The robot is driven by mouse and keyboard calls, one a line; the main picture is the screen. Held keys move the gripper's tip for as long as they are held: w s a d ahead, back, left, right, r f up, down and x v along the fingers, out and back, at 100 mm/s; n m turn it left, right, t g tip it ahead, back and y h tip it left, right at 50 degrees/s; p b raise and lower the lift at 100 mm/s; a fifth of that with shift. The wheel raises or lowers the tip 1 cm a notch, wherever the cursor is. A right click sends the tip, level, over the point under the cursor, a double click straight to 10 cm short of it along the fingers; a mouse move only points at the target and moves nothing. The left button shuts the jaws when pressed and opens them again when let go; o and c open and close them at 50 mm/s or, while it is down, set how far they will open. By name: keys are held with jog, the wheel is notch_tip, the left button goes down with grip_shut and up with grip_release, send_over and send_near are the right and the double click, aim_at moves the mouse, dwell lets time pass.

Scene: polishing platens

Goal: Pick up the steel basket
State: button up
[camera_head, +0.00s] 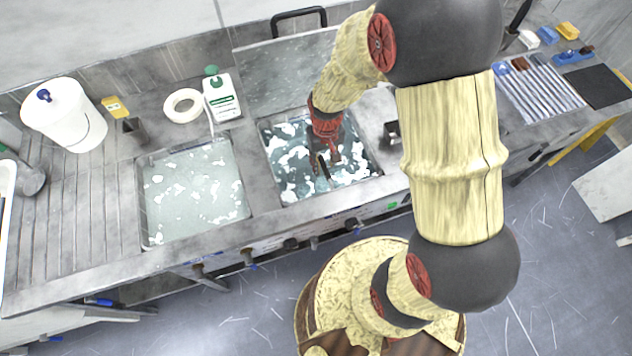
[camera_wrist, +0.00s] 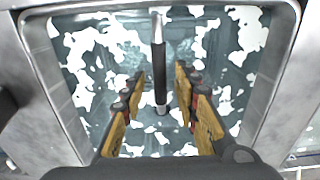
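My gripper (camera_head: 327,163) points down into the right-hand basin (camera_head: 376,178) of foamy water. The handle stands between the fingers with a gap on both sides, and nothing is held. The steel basket itself cannot be made out clearly; only faint shapes show under the water and white foam around the handle. In the head view my gripper hides most of that spot.
A second foamy basin (camera_head: 195,190) lies to the left. A raised lid (camera_head: 285,75) stands behind the right basin. A white bucket (camera_head: 70,120), white ring (camera_head: 183,105) and bottle (camera_head: 222,98) stand on the bench. The basin's metal rim (camera_wrist: 275,80) surrounds my fingers.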

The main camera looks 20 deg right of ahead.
notch_tip(320, 180, down, 7)
jog(key=shift+s+r+b, duration=0.1)
jog(key=shift+s+b, duration=0.05)
jog(key=shift+b, duration=0.95)
jog(key=shift+c, duration=0.7)
grip_shut()
jog(key=shift+r, duration=0.1)
